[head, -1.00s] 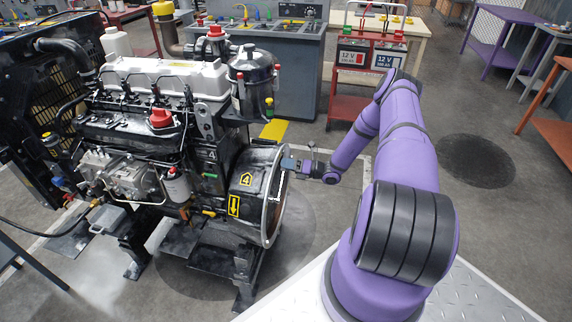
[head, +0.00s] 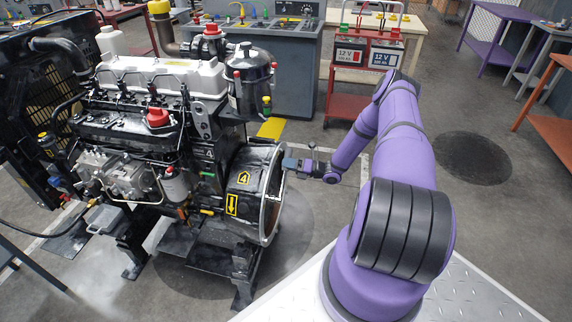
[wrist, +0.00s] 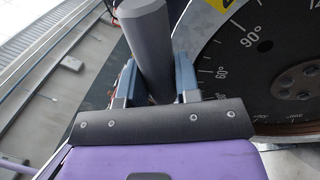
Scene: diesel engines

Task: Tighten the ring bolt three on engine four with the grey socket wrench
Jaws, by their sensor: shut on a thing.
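Engine four (head: 165,125) stands on a stand at the left in the head view, marked with a 4 on its side and on a yellow label. Its round ring housing (head: 272,195) faces my arm. My gripper (head: 296,163) is at the upper part of the ring's edge. In the wrist view, my gripper (wrist: 155,85) is shut on a grey cylindrical shaft, the grey socket wrench (wrist: 148,45). A dark disc with degree marks (wrist: 265,75) is close on the right. The ring bolts and the wrench's working end are hidden, so I cannot tell whether it touches a bolt.
A red cart with two 12 V batteries (head: 365,55) stands behind my arm. A grey console (head: 285,60) is at the back. A purple table (head: 500,35) and an orange table (head: 550,130) are at the right. Floor right of the arm is clear.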

